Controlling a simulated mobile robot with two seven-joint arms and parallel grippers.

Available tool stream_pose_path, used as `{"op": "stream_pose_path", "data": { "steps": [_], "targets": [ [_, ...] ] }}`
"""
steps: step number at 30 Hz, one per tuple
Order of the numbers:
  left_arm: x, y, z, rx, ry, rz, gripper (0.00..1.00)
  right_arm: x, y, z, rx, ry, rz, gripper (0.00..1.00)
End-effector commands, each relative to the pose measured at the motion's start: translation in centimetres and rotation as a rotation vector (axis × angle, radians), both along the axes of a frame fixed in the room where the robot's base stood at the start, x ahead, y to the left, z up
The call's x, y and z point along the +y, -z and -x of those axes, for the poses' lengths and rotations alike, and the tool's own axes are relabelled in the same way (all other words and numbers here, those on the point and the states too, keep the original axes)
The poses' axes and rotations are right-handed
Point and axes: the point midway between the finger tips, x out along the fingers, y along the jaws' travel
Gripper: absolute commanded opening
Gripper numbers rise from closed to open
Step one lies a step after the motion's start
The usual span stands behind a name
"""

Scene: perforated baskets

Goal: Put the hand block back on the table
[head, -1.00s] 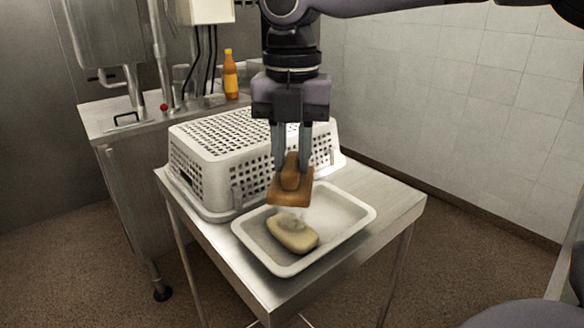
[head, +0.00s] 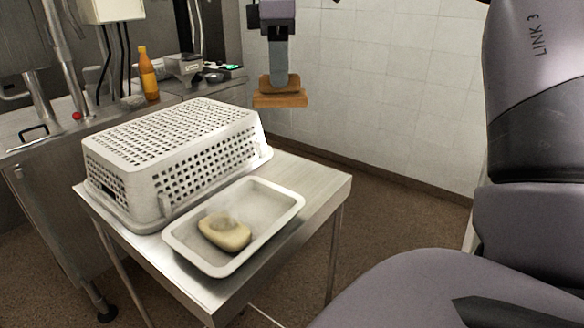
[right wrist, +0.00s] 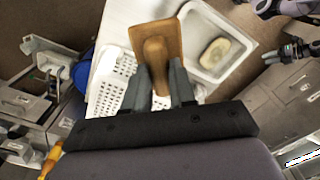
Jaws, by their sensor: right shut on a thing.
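The hand block (head: 280,99) is a brown wooden plate with a raised grip. My right gripper (head: 279,80) is shut on its grip and holds it in the air, beyond the table's far right edge in the head view. In the right wrist view the hand block (right wrist: 157,45) sits between the fingers of the right gripper (right wrist: 161,82), plate outward. The metal table (head: 318,181) stands below, with bare top at its right side. My left gripper is not seen in the head view.
A white perforated basket (head: 175,150) lies upside down on the table. In front of it a white tray (head: 285,200) holds a tan, soap-like block (head: 225,232). An orange bottle (head: 148,75) stands on the counter behind. A tiled wall is at the back.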

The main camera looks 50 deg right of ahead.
Motion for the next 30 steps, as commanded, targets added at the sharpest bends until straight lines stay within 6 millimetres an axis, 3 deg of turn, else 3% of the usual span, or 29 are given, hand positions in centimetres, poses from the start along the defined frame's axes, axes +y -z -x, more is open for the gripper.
{"op": "stream_pose_path", "data": {
  "steps": [6,10,24,30],
  "targets": [
    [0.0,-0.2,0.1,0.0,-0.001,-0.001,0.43,-2.4,-1.3,0.5,-0.003,0.242,-0.002,0.0],
    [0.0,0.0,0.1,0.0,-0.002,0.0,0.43,-2.7,-0.3,0.6,0.0,0.28,-0.003,0.0],
    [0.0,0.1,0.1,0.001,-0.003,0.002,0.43,-2.6,11.5,0.6,0.002,0.279,-0.005,0.0],
    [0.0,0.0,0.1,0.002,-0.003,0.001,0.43,-2.7,14.0,0.6,-0.002,0.279,-0.003,0.0]
  ]
}}
